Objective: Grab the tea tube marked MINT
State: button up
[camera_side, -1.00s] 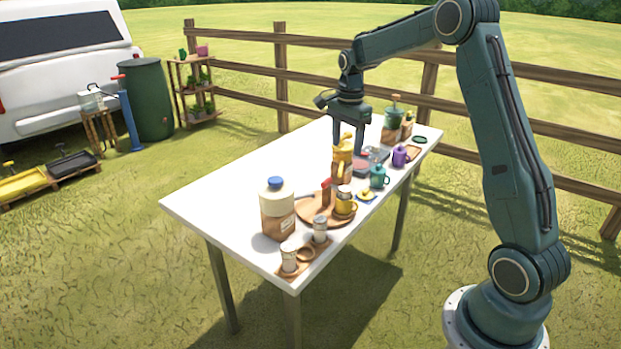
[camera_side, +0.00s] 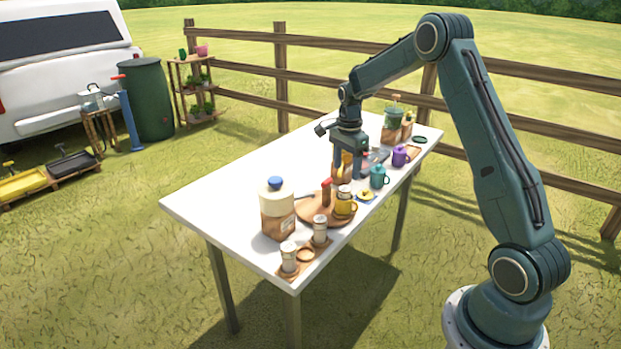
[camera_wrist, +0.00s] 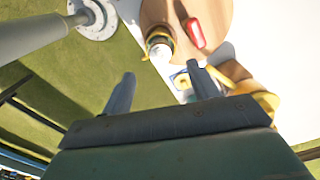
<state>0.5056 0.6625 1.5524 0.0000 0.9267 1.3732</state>
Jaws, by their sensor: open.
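Two small pale tubes with light caps stand upright on a small wooden rack at the table's near end in the side view: a nearer tube (camera_side: 289,258) and a farther tube (camera_side: 320,230). Their labels are too small to read, so I cannot tell which is marked MINT. The rack (camera_side: 305,254) has an empty ring-shaped holder between them. No tube is clearly identifiable there.
A round wooden board (camera_side: 311,211) carries a yellow-handled jar (camera_side: 345,203) and a red-topped item. A large blue-capped jug (camera_side: 277,209) stands left of it. Teal (camera_side: 378,177) and purple (camera_side: 400,156) mugs line the right edge. The table's left side is clear.

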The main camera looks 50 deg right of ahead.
aim_at(345, 189)
jog(key=shift+f, duration=1.1)
jog(key=shift+f, duration=0.1)
jog(key=shift+f, duration=2.5)
grip_shut()
jog(key=shift+r, duration=0.2)
notch_tip(345, 189, up, 20)
jog(key=shift+f, duration=0.15)
